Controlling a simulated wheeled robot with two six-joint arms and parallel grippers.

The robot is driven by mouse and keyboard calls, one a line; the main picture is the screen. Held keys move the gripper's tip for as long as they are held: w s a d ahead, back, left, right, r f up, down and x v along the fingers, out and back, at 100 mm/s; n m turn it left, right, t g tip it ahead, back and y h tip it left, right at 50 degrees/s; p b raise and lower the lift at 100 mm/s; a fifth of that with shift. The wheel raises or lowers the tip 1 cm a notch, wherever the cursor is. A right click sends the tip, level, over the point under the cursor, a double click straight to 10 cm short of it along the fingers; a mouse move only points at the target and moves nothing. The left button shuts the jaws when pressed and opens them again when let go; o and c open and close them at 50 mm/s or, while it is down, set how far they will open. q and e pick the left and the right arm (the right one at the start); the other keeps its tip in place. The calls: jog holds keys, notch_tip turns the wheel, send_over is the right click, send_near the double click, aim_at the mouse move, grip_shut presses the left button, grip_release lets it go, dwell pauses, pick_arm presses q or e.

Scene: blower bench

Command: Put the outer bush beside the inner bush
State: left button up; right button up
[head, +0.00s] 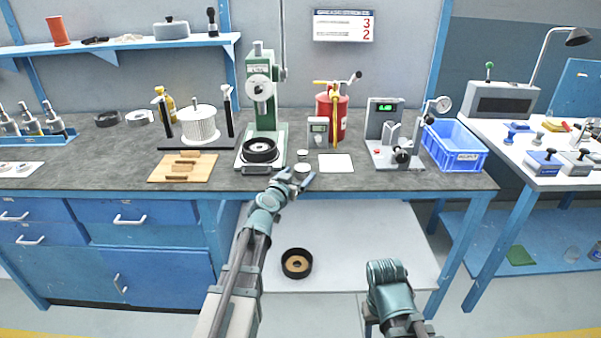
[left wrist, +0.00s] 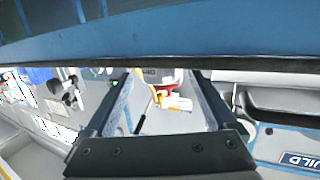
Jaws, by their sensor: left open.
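Two small pale ring-shaped parts stand at the bench's front, right of the green press: a farther one (head: 302,155) and a nearer one (head: 302,167). They look like the bushes, but I cannot tell which is inner or outer. My left gripper (head: 299,176) is open at the bench's front edge, close to the nearer part. I cannot tell whether its fingers flank that part. In the left wrist view, the open fingers (left wrist: 165,100) have no bush clearly visible between them. My right arm shows low in the head view, but its gripper does not.
The green press (head: 261,95) holds a black ring (head: 260,150). A white sheet (head: 336,163) lies bare to the right, before a red canister (head: 331,110). A gauge stand (head: 393,150) and a blue crate (head: 455,163) stand farther right. A black ring part (head: 297,263) lies below the bench.

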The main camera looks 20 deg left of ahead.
pick_arm(q)
jog(key=p+v, duration=0.1)
jog(key=v, duration=0.8)
jog(key=shift+s, duration=0.4)
jog(key=s+d+m+g+h+p, duration=0.2)
jog(key=s+d+g+p, duration=0.3)
jog(key=d, duration=0.4)
jog(key=s+d+m+g+h+p, duration=0.2)
jog(key=d+g+p, duration=0.1)
jog(key=d+p, duration=0.55)
jog(key=s+r+g+y+p, duration=0.2)
jog(key=s+g+y+p, duration=0.1)
jog(key=s, duration=0.5)
jog(key=s+d+r+n+g+y+p, duration=0.1)
jog(key=s+g+y+p, duration=0.3)
jog(key=s, duration=0.5)
jog(key=shift+d+r+n+g+p, duration=0.2)
jog(key=shift+r+n+g+p, duration=0.15)
jog(key=shift+g+p, duration=0.55)
jog(key=shift+s, duration=0.1)
